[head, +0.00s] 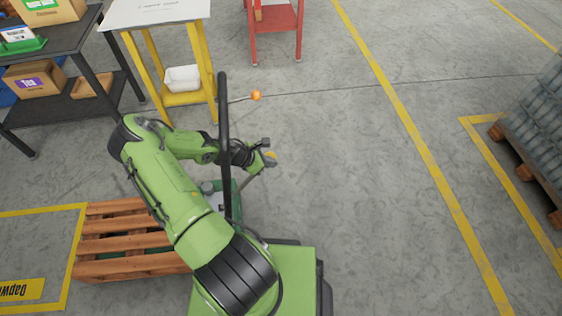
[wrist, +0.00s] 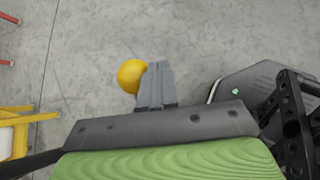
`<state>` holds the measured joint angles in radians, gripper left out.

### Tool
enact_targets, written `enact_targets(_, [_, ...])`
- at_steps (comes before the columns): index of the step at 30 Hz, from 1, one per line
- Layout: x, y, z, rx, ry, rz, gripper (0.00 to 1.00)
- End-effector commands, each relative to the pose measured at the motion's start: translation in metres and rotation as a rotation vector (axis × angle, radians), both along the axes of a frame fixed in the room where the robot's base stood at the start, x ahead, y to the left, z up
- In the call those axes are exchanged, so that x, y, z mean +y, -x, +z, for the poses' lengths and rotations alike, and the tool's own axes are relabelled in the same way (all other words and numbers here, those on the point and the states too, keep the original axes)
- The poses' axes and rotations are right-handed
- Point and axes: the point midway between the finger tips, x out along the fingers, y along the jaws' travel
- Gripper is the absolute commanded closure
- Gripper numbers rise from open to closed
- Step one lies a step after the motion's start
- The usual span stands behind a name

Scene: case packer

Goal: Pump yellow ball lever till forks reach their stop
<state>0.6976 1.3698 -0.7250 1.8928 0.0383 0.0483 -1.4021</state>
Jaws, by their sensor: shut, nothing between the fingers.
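The yellow ball (head: 272,155) tops a thin grey lever that slants down left to a green pump body (head: 222,200). My gripper (head: 268,152) is right at the ball, with its fingers shut and empty. In the wrist view the yellow ball (wrist: 129,76) lies just left of my shut fingertips (wrist: 157,68), partly behind them; whether they touch, I cannot tell. The forks are not clearly visible; my arm and the wooden pallet (head: 120,232) cover that area.
A black upright bar (head: 224,120) stands close beside my wrist. An orange ball (head: 255,95) on a thin rod sticks out beyond it. A yellow-legged table (head: 150,12) and dark shelf (head: 50,45) stand at upper left. Open floor lies to the right.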

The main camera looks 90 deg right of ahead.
Motion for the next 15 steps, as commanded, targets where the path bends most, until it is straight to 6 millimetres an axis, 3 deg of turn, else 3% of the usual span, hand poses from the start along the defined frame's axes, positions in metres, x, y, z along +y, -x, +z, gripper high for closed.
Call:
enact_targets(1, [0.004, -0.008, 0.012, -0.002, 0.002, 0.003, 1.00])
enact_targets(6, [0.014, -0.025, 0.032, -0.002, 0.001, 0.002, 1.00])
enact_targets(15, [0.018, -0.029, 0.037, 0.000, 0.000, 0.000, 1.00])
